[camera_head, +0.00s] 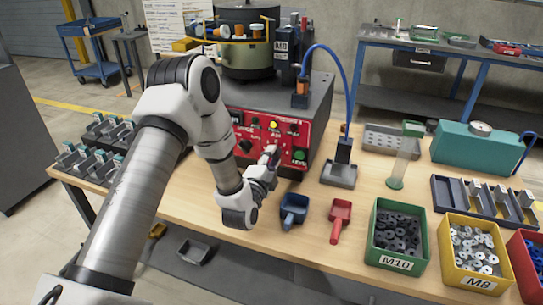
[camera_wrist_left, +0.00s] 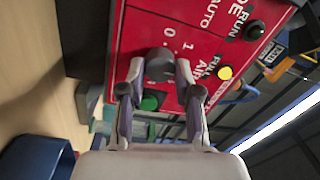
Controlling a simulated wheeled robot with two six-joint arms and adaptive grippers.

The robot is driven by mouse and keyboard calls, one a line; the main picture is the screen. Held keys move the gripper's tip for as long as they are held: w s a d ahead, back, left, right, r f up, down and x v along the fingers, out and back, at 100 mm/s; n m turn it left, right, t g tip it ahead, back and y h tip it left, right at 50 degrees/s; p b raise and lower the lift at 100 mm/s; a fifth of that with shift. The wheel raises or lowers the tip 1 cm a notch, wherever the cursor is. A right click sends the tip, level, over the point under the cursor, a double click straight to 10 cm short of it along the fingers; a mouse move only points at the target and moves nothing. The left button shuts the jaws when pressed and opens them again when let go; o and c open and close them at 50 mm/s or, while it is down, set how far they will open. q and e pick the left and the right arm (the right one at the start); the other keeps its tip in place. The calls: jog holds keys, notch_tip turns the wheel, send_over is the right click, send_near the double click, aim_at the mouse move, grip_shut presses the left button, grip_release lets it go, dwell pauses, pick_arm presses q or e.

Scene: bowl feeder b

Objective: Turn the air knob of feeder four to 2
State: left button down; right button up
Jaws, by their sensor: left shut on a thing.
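The red control panel (camera_head: 247,128) is on the front of the dark feeder box under the bowl. My left gripper (camera_head: 271,158) is at the lower middle of this panel. In the left wrist view the dark round air knob (camera_wrist_left: 160,60) is between the two fingertips of my left gripper (camera_wrist_left: 158,76), which is shut on it. White scale numbers and the word AIR are printed around it on the red panel (camera_wrist_left: 130,35). I cannot read where the knob points. My right gripper is not in view.
A yellow lamp (camera_wrist_left: 225,73), a green button (camera_wrist_left: 149,103) and a black knob (camera_wrist_left: 255,30) are close to the fingers. A blue scoop (camera_head: 293,211), a red scoop (camera_head: 339,218) and a green M10 bin (camera_head: 416,268) stand on the bench to the right.

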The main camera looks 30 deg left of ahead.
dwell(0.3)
pick_arm(q)
jog(key=c, duration=0.8)
grip_release()
jog(key=shift+d, duration=0.1)
jog(key=v, duration=1.2)
